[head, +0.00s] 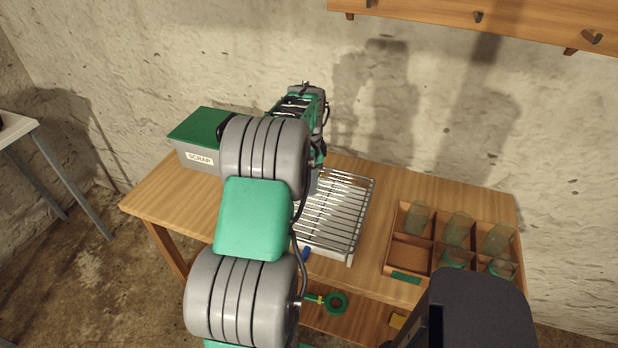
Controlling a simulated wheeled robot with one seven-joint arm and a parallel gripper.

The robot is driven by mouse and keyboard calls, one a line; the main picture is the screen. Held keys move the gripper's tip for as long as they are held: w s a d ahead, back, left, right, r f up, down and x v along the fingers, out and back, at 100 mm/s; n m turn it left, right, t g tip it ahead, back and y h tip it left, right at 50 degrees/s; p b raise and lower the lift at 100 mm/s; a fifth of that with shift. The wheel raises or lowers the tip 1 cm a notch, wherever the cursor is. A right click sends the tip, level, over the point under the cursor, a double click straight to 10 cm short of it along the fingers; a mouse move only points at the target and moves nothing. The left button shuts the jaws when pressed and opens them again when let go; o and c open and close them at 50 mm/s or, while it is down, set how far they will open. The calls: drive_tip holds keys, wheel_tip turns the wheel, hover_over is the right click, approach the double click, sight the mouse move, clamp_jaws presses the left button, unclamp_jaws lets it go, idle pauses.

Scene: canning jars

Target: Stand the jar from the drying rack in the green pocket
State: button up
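The drying rack (345,215), a tray with metal bars, stands mid-bench. Its left part is hidden behind my arm, and I see no jar on the bars that show. My gripper (314,182) is over the rack's back left part, mostly hidden by my own arm; I cannot see its fingers or whether it holds a jar. The wooden crate (388,240) at the right is divided into pockets. Its front left pocket (408,259) looks empty and has a green tag (405,277) on the front edge.
Several greenish glass jars (457,230) stand in the crate's other pockets. A grey scrap bin (197,157) with a green lid is at the back left of the bench (160,200). A green ring-shaped thing (336,303) lies below the bench top. A wall shelf (500,22) hangs above.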

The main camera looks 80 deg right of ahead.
drive_tip(key=shift+r, duration=0.1)
drive_tip(key=c, duration=0.8)
